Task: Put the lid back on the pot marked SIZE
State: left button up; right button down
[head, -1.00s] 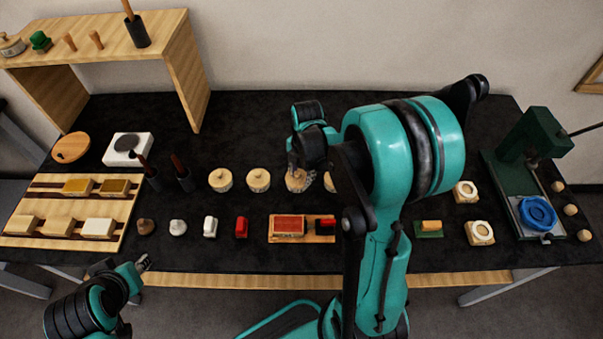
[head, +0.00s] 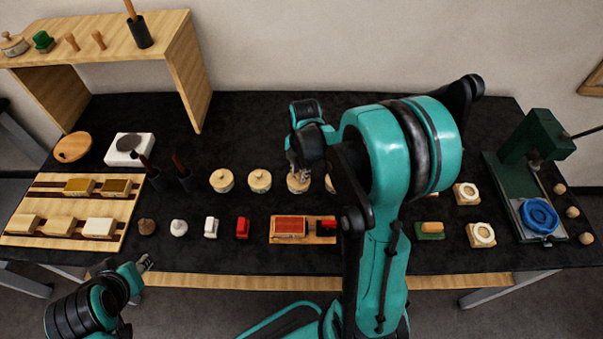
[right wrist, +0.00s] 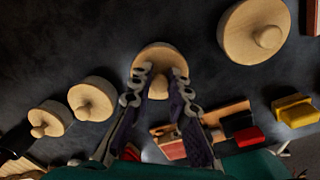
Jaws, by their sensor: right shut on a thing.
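My right gripper (right wrist: 160,92) is shut on the knob of a pale wooden round lid (right wrist: 158,56). In the head view the right gripper (head: 298,170) is over the third small round pot (head: 299,186) of a row. I cannot tell whether the lid rests fully on that pot. Two lidded pots, (head: 222,181) and (head: 259,181), stand to its left, and another pot (head: 330,183) is partly hidden behind my right arm. The marks on the pots are too small to read. My left gripper (head: 145,263) is at the table's front edge, its fingers too small to judge.
A red ink pad tray (head: 290,227) and several small stamps lie in front of the pots. Brush holders (head: 187,181) stand to their left. A green press (head: 530,165) stands at the right and a wooden shelf (head: 120,45) at the back left. Dark table behind the pots is clear.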

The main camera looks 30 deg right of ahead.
dwell(0.3)
jog(key=c, duration=0.9)
grip_release()
jog(key=shift+r+p, duration=2.65)
jog(key=shift+r, duration=0.85)
grip_shut()
jog(key=shift+f, duration=0.25)
